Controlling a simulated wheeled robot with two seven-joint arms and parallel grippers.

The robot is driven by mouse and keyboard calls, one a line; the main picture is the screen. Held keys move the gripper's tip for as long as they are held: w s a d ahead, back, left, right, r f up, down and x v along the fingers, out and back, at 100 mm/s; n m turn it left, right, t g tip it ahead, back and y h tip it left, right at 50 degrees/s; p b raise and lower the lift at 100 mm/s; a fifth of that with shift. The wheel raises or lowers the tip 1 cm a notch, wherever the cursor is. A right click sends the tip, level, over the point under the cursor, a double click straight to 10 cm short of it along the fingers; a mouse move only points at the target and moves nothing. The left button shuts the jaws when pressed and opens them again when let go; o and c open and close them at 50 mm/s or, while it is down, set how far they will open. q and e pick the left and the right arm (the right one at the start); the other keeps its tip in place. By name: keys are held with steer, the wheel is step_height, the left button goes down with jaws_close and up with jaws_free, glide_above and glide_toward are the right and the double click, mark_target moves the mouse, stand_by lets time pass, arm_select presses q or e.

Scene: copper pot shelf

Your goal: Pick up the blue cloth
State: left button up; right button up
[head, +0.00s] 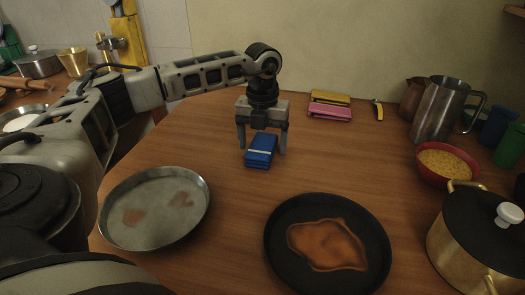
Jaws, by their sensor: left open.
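The blue cloth (259,152) lies folded on the wooden table, near the middle of the head view, with a pale stripe across it. My left gripper (261,148) points down over it. Its fingers are spread, one on each side of the cloth's far part, and it is open. I cannot tell whether the fingers touch the cloth. My right gripper is not in view.
A stained metal pan (154,238) and a black pan with an orange-brown stain (285,268) stand nearer. Yellow and pink cloths (330,112) lie behind. A steel pitcher (433,112), red bowl (450,180) and brass pot (462,255) stand right. The table's middle right is clear.

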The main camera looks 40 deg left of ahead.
arm_select(q)
steer(key=c, duration=1.1)
steer(key=shift+c, duration=0.2)
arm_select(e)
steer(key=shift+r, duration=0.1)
arm_select(q)
steer(key=shift+r, duration=0.7)
steer(key=s+d+r+p, duration=0.1)
steer(key=s+d+r, duration=0.5)
steer(key=s+r, duration=0.5)
steer(key=shift+s+d+r+p, duration=0.2)
steer(key=shift+s+r+p, duration=0.1)
steer(key=shift+s, duration=0.45)
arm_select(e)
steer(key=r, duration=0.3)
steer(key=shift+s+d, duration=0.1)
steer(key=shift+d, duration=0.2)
